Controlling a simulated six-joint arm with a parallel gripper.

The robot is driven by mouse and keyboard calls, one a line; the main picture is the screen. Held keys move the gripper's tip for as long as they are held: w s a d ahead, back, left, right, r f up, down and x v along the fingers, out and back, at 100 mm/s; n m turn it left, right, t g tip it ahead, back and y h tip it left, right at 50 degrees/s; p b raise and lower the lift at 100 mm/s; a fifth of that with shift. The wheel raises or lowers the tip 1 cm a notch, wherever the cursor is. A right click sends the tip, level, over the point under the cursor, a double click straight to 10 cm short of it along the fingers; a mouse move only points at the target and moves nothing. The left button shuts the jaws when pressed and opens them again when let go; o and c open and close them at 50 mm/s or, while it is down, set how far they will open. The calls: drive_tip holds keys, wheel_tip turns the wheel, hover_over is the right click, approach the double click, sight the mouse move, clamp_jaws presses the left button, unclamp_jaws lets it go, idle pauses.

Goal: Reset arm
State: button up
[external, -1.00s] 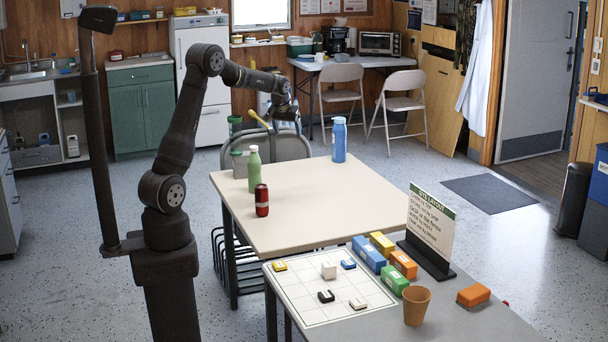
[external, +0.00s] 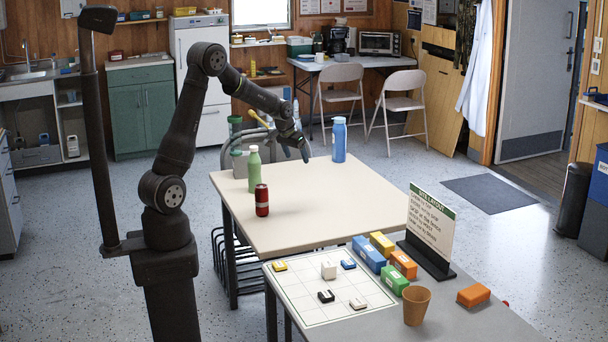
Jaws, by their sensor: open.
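My gripper (external: 304,153) hangs over the far part of the cream table (external: 300,225), pointing down and to the right. It is open and nothing shows between its fingers. A green bottle (external: 254,170) and a red can (external: 262,200) stand upright on the table to its left. A blue bottle (external: 339,140) stands upright to its right, apart from it. The fingers are small in this view.
A grey table in front holds a white grid sheet (external: 305,305) with small blocks, several coloured boxes (external: 369,255), an orange-brown cup (external: 416,306) and a sign (external: 430,230). A grey container (external: 240,163) stands behind the green bottle. The cream table's middle is clear.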

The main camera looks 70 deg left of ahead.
drive_tip(key=a+f, duration=0.1)
drive_tip(key=a, duration=0.2)
drive_tip(key=a+f, duration=0.1)
drive_tip(key=shift+a+f, duration=0.15)
drive_tip(key=shift+f, duration=0.15)
